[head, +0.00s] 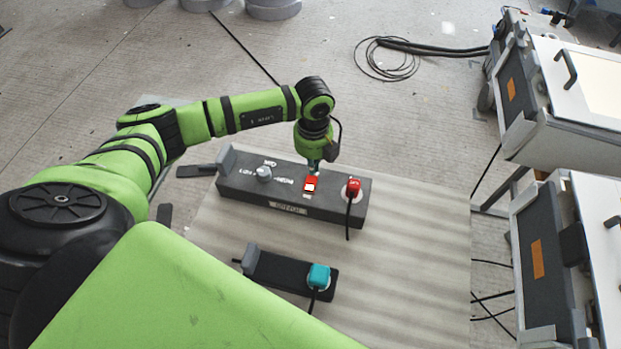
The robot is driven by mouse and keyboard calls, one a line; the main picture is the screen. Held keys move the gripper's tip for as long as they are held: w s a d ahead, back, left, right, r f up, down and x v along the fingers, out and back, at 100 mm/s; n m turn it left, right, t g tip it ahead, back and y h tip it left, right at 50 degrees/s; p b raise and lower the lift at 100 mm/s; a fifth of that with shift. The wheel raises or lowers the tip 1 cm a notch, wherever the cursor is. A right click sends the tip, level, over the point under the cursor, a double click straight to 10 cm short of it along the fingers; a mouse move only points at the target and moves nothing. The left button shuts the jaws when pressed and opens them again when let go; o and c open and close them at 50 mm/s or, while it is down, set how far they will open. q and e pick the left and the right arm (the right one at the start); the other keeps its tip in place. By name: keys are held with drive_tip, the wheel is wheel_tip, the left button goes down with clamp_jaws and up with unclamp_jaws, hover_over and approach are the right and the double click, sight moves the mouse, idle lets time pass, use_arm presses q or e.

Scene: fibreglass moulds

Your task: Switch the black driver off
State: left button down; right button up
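The black driver (235,184) is a long dark box on the light board, with a grey knob (264,173), pale lettering and a label on its front. A red switch (311,185) with a bright whitish patch sits on its top, right of the middle. A red plug (353,187) with a black cable is at its right end. My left gripper (314,165) points down just behind the red switch in the picture. Its fingertips are small, and I cannot tell whether they are open or touch the box. My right gripper is not in view.
A smaller black box (285,272) with a teal plug (319,276) lies nearer on the board (410,250). Grey machines (560,90) stand at the right. A coiled black cable (395,58) lies on the floor behind. The board's right part is clear.

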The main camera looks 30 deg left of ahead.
use_arm(q)
drive_tip(key=shift+f+b, duration=0.95)
drive_tip(key=shift+f, duration=0.3)
idle(0.8)
drive_tip(key=shift+r, duration=0.1)
drive_tip(key=shift+r+p, duration=2.85)
drive_tip(key=shift+r, duration=0.65)
drive_tip(key=shift+s+f, duration=0.1)
